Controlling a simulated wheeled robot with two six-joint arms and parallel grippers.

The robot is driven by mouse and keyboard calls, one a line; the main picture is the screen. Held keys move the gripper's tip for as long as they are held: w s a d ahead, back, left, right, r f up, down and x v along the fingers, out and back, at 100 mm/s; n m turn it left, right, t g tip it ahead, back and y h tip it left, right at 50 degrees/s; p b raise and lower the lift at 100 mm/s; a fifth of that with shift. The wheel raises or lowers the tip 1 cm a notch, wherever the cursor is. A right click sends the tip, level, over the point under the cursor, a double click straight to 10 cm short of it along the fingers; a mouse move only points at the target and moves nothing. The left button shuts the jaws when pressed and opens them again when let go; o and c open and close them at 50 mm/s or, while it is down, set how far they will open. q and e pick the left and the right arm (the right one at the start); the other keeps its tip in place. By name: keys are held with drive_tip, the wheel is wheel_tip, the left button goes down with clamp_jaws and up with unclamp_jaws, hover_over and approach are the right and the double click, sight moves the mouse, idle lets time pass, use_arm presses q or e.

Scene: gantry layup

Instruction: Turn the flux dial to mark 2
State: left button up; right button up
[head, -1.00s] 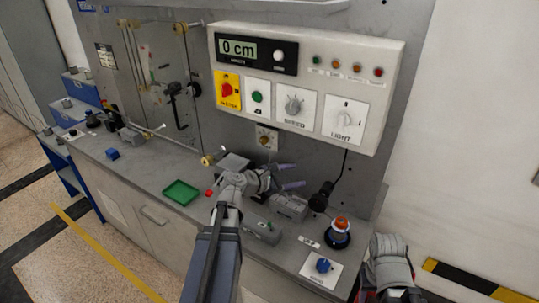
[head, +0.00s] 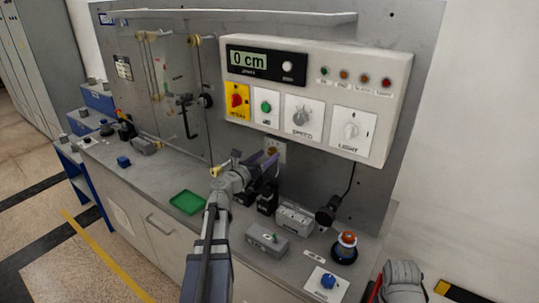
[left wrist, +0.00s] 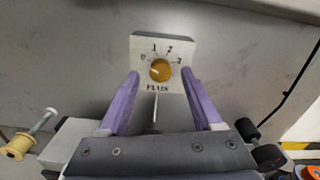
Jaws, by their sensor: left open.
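The flux dial is a round orange-brass knob (left wrist: 160,70) on a white plate marked 0, 1, 2 and 3 and lettered FLUX. A small pale line on the knob's face points left, towards the 0 side. In the head view the dial's plate (head: 281,150) is on the upright panel below the control box, partly hidden by my gripper. My left gripper (head: 272,158) is open, facing the panel. In the left wrist view its two purple fingers (left wrist: 160,76) appear either side of the dial, with gaps; I cannot tell their depth from it. My right gripper is out of view.
The control box (head: 397,100) with speed and light knobs overhangs above. A green tray (head: 188,203) lies left.

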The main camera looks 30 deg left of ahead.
use_arm(q)
drive_tip(key=shift+w+d, duration=0.1)
drive_tip(key=shift+w, duration=1)
clamp_jaws()
